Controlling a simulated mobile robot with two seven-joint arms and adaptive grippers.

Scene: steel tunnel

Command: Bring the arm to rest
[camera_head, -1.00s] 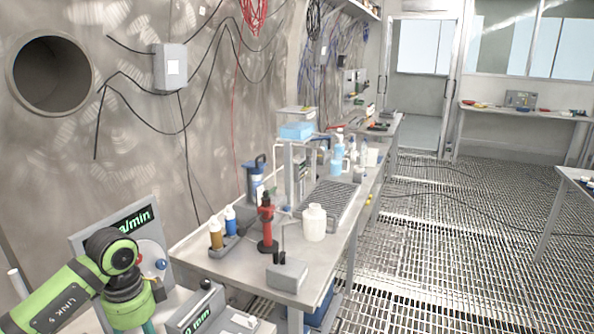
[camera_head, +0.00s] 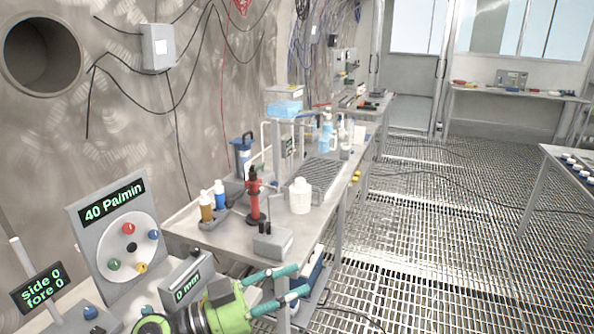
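My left arm, green and black, comes in at the bottom of the head view. Its gripper (camera_head: 302,280) has two teal fingers pointing right, spread apart with nothing seen between them, so it is open. The fingers show in front of the near end of the steel workbench (camera_head: 205,240). I cannot tell how far they are from its edge. My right arm and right gripper are not in view.
A grey panel reading "40 Pa/min" (camera_head: 112,232) and a box reading "0 mm" (camera_head: 178,290) stand close to my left arm. A red stand (camera_head: 254,200) and a white jar (camera_head: 300,196) are on the workbench. Grated floor (camera_head: 430,240) is open at right.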

